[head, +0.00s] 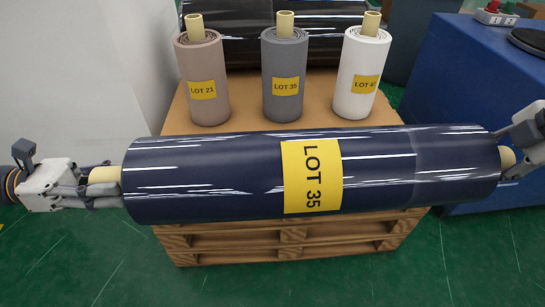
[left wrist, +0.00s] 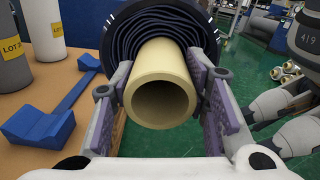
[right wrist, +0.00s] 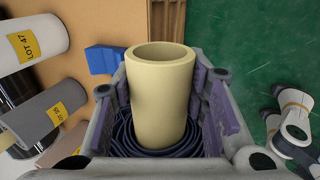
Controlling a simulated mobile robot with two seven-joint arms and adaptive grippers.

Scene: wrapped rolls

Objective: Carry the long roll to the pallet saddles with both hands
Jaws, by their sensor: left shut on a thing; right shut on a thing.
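The long roll (head: 230,175) is dark navy, wrapped in glossy film, with a yellow LOT 35 label. In the head view it lies level across the front of the wooden pallet (head: 290,240). My left gripper (head: 95,186) is shut on the cream core end at its left; the core (left wrist: 160,90) shows between the fingers in the left wrist view. My right gripper (head: 512,160) is shut on the core's right end; that core end (right wrist: 160,95) shows in the right wrist view. A blue saddle (left wrist: 45,125) shows on the board in the left wrist view, another blue piece (right wrist: 103,59) in the right wrist view.
Three upright rolls, brown (head: 205,85), grey (head: 284,75) and white (head: 360,75), stand on the brown board (head: 240,95). A dark glossy roll (head: 320,20) lies behind them. A blue cabinet (head: 470,90) stands at right, a white wall (head: 75,70) at left.

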